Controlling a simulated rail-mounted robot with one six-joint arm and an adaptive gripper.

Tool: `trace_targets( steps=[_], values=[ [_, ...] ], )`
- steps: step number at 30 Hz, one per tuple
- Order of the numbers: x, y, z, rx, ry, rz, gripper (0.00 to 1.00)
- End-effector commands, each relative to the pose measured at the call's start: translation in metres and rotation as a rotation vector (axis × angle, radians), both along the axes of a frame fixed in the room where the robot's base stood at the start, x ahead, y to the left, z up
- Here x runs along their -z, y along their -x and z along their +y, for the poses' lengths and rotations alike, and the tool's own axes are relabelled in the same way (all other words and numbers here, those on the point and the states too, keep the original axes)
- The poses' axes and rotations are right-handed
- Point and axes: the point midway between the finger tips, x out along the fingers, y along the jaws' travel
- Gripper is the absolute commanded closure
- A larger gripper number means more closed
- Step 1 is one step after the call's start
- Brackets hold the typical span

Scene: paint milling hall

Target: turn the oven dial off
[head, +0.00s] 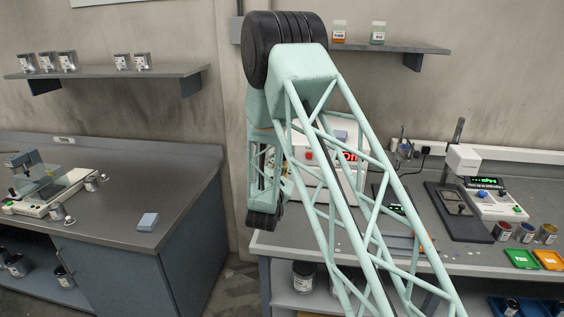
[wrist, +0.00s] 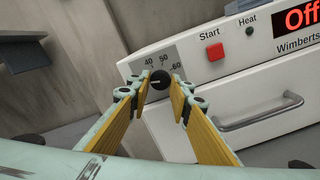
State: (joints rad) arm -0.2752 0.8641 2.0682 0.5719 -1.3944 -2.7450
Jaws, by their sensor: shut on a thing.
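The white oven (wrist: 215,85) fills the right of the wrist view, its front tilted in the picture. Its black round dial (wrist: 160,79) sits at the left end of the panel, below a grey scale marked 40, 50 and 60. A pale pointer line on the dial points left. My gripper (wrist: 161,85) has its two yellow-padded fingers on either side of the dial and is shut on it. The red display (wrist: 301,18) reads "Off". In the head view the oven (head: 303,133) is partly hidden behind my arm, and the dial cannot be made out.
The oven carries a red Start button (wrist: 215,52), a dark Heat lamp (wrist: 250,31) and a bar handle (wrist: 258,112). In the head view a test stand (head: 462,160) and open paint pots are on the right bench. The left bench (head: 115,205) has clear room.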

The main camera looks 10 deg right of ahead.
Motion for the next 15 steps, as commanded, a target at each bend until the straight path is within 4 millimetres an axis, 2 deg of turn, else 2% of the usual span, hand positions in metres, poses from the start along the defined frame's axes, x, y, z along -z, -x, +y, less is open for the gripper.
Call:
trace_targets(
  steps=[1, 2, 6, 15],
  values=[
    [0.0012, 0.0006, -0.0001, 0.000, 0.000, 0.002, 0.92],
    [0.0012, 0.0006, -0.0001, 0.000, 0.000, 0.002, 0.80],
    [0.0009, 0.0005, 0.0000, 0.000, 0.000, 0.001, 0.69],
    [0.0004, 0.0005, 0.0001, 0.000, -0.001, 0.001, 0.69]
  ],
)
